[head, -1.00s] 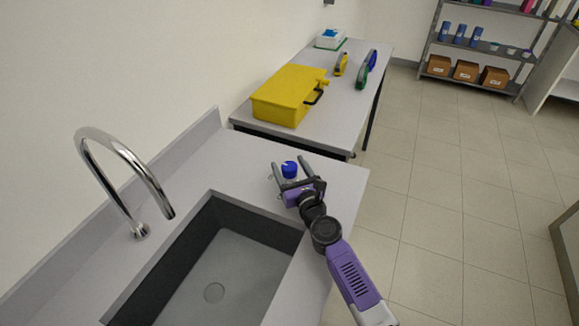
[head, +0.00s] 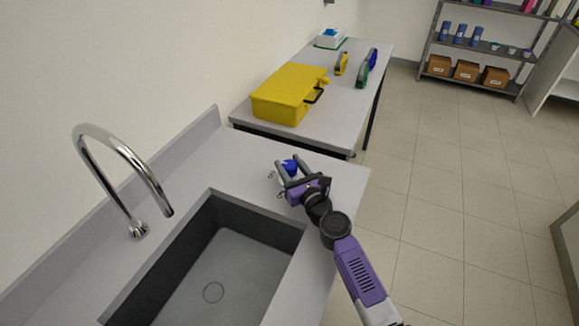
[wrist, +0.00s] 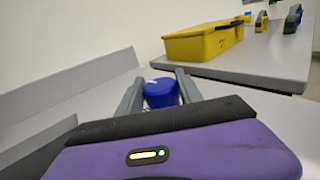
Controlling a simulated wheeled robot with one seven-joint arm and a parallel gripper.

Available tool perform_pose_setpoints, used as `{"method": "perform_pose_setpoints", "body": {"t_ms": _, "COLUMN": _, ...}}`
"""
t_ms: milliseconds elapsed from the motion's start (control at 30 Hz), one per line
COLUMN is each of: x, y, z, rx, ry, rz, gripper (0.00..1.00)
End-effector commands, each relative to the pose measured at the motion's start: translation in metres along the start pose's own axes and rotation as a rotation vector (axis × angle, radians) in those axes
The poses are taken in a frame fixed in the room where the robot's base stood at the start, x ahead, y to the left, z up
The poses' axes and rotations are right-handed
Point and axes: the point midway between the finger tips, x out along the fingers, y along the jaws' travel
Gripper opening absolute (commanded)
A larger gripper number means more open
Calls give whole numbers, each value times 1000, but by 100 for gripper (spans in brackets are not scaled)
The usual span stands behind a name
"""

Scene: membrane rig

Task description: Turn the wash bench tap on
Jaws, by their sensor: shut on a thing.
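My gripper (head: 286,168) is over the far right part of the wash bench (head: 236,154). Its two grey fingers close around a blue knob-like cap (head: 290,166). In the wrist view the blue cap (wrist: 161,93) sits between the fingers (wrist: 160,88), with a small pale mark on top. What lies under the cap is mostly hidden by my gripper. The chrome gooseneck spout (head: 124,152) stands at the left behind the sink basin (head: 213,266). No water shows at its end.
A yellow case (head: 290,94) lies on the grey table (head: 338,110) beyond the bench. Shelves (head: 484,48) stand at the far right. The floor (head: 450,180) right of the bench is clear.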

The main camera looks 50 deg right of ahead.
Motion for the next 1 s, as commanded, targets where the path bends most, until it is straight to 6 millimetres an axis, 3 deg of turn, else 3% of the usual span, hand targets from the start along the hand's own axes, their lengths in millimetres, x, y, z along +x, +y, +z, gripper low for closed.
{"method": "perform_pose_setpoints", "body": {"t_ms": 600, "x": 1, "y": -3, "z": -1, "rx": 1, "ry": -2, "rz": 476, "gripper": 2}}
{"method": "perform_pose_setpoints", "body": {"t_ms": 1000, "x": 0, "y": -1, "z": -1, "rx": 1, "ry": 0, "rz": 664, "gripper": 2}}
